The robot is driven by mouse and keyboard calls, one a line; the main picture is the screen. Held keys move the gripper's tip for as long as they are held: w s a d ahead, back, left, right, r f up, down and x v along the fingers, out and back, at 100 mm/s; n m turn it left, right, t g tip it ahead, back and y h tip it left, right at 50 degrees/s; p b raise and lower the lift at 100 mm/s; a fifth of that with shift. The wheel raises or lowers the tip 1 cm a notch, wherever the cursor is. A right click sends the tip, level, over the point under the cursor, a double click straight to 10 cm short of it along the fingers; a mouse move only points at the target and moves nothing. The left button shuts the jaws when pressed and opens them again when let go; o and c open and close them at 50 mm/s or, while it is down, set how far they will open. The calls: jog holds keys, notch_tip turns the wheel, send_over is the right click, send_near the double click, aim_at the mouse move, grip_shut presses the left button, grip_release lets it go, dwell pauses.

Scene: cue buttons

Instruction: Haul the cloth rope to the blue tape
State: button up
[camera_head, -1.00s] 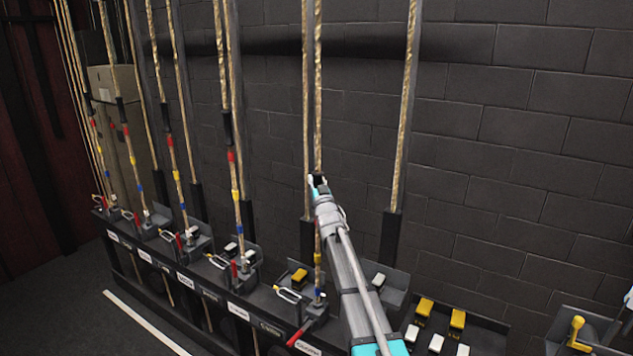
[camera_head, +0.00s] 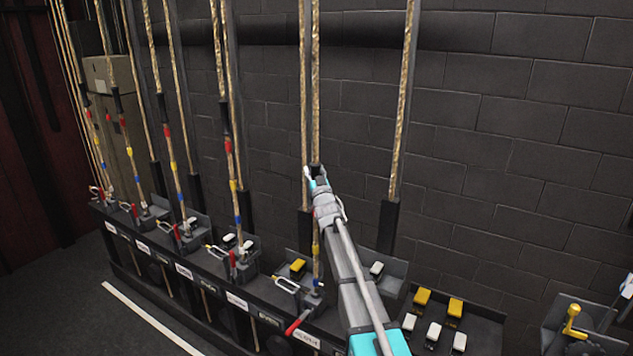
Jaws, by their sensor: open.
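The arm and gripper hide part of this rope, and I cannot tell whether the rope lies between the fingers. Below the gripper, the rope shows yellow tape (camera_head: 316,250) and, lower, blue tape (camera_head: 317,284) just above its rope lock. The lock's red lever (camera_head: 298,322) is tilted down and outward. A yellow ring (camera_head: 286,284) is beside the lock. The label (camera_head: 305,335) below is too small to read.
Several similar taped ropes (camera_head: 228,150) stand to the left, with locks on a dark rail. White and yellow blocks (camera_head: 433,331) sit in a tray at right. A yellow-handled device (camera_head: 572,320) stands farther right. A dark block wall (camera_head: 500,150) is close behind.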

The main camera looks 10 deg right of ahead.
aim_at(316, 127)
jog(key=shift+r, duration=0.15)
notch_tip(316, 127, up, 17)
jog(key=p, duration=1.7)
jog(key=a+b+v, duration=0.1)
jog(key=b+v, duration=0.4)
jog(key=v, duration=0.9)
jog(key=s+f+g+h+b, duration=0.1)
jog(key=s+f+g+b, duration=0.2)
jog(key=f, duration=0.8)
jog(key=s+d+f+m+g+h+b, duration=0.1)
jog(key=s+f+g+b, duration=0.2)
jog(key=f+b, duration=0.4)
jog(key=s+f+m+g+h+b, duration=0.1)
jog(key=s+f+g+b, duration=0.3)
jog(key=f, duration=1)
jog(key=shift+d+f+g+b, duration=0.35)
jog(key=shift+g+b, duration=0.4)
jog(key=shift+g, duration=0.05)
jog(key=s+a+f+g+b, duration=0.1)
jog(key=s+f+g, duration=0.2)
jog(key=s, duration=0.4)
jog(key=s+a+f+g+y, duration=0.1)
jog(key=s+f+g, duration=0.3)
jog(key=s, duration=0.4)
jog(key=s+a+f+n+g+b, duration=0.1)
jog(key=s+f+g, duration=0.3)
jog(key=s, duration=0.4)
jog(key=shift+s+a+b, duration=0.2)
jog(key=shift+a+b, duration=0.15)
jog(key=shift+a, duration=0.05)
